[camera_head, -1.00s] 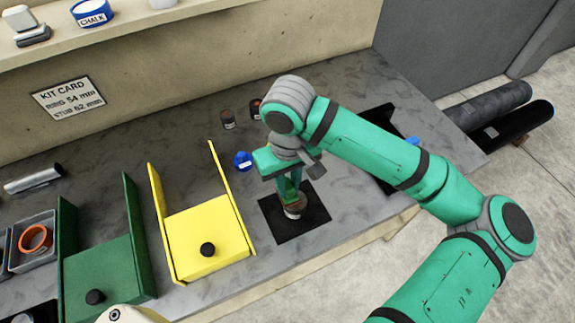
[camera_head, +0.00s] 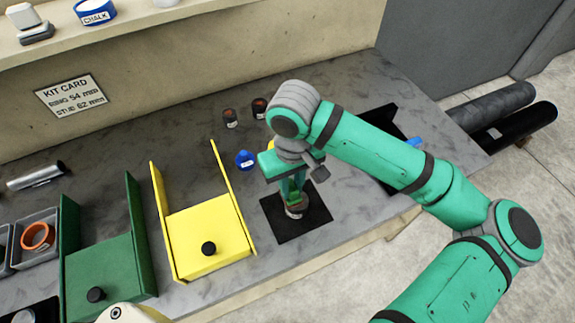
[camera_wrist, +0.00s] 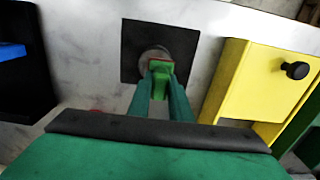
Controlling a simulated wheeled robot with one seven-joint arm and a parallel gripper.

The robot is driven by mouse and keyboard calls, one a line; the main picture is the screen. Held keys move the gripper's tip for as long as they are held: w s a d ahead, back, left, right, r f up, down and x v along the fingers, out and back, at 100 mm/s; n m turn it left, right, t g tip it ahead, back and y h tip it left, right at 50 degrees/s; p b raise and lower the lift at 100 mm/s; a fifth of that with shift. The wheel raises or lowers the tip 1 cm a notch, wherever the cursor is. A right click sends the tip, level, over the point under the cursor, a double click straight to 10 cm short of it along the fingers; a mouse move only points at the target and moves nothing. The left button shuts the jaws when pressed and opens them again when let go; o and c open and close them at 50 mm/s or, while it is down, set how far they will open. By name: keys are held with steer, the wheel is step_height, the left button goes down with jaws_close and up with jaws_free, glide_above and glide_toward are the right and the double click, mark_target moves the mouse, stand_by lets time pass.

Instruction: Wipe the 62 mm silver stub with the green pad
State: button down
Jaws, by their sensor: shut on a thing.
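My gripper (camera_wrist: 163,84) is shut on a small green pad (camera_wrist: 161,68), seen between its fingertips in the wrist view. Just beyond the pad is a round grey, silvery stub (camera_wrist: 148,56) on a black square mat (camera_wrist: 185,40). The pad overlaps the stub in this view; I cannot tell whether they touch. In the head view my gripper (camera_head: 293,190) points down over the mat (camera_head: 318,222), with the stub (camera_head: 297,212) partly hidden under the fingers. The stub's size cannot be read. A silver tube (camera_head: 35,177) lies at the far left.
A yellow tray (camera_head: 205,232) with raised sides stands left of the mat, and a green one (camera_head: 100,265) beyond it. A blue item (camera_head: 245,160) and two dark small jars (camera_head: 230,118) stand behind. A black tray (camera_head: 385,118) is to the right. The kit card (camera_head: 70,95) reads stub 62 mm.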

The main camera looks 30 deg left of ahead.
steer(key=shift+a+r, duration=0.2)
steer(key=shift+a, duration=0.1)
step_height(320, 180, up, 3)
steer(key=shift+w+r, duration=0.1)
steer(key=shift+s+d+r, duration=0.1)
steer(key=shift+s+r, duration=0.1)
steer(key=shift+r, duration=2.15)
